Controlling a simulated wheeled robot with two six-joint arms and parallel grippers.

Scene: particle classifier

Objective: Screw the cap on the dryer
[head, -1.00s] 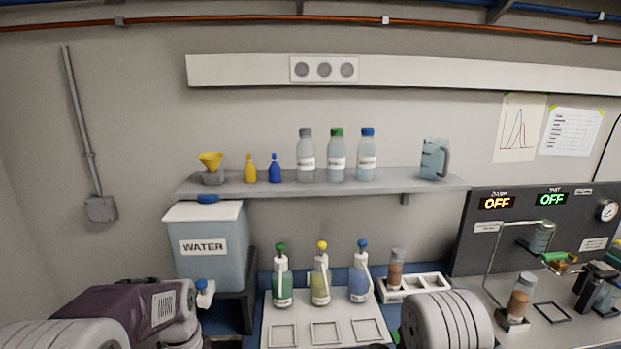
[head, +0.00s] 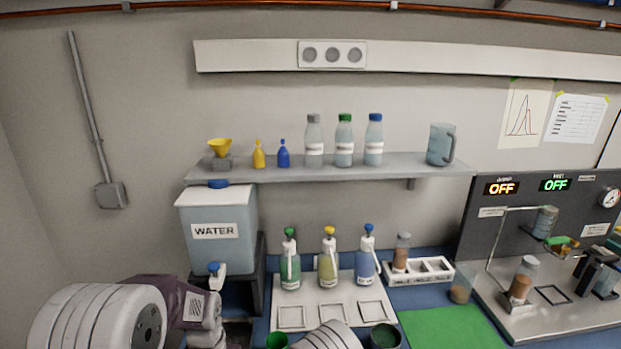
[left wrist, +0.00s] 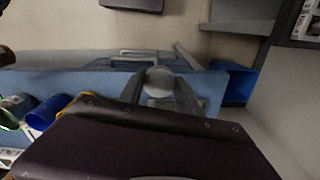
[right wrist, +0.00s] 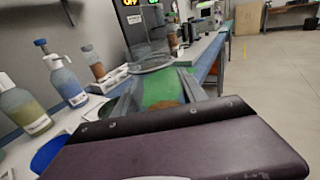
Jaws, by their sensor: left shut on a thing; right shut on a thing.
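My left gripper (left wrist: 160,95) is shut on a small round pale grey piece (left wrist: 160,78), which looks like the cap, in the left wrist view. My right gripper (right wrist: 168,95) is shut on a clear cylinder with a wide round rim (right wrist: 150,58) in the right wrist view. Brown filling shows low in it, so it looks like the dryer; the fingers hide part of it. Cap and dryer appear apart. The fingertips of both grippers are not clear in the head view.
Three wash bottles (head: 328,265) stand on a white tray. A white rack (head: 432,270) holds a brown-filled tube (head: 402,252); another (head: 522,280) stands at right by the panel. A green mat (head: 450,328) lies clear. The water tank (head: 215,255) stands left.

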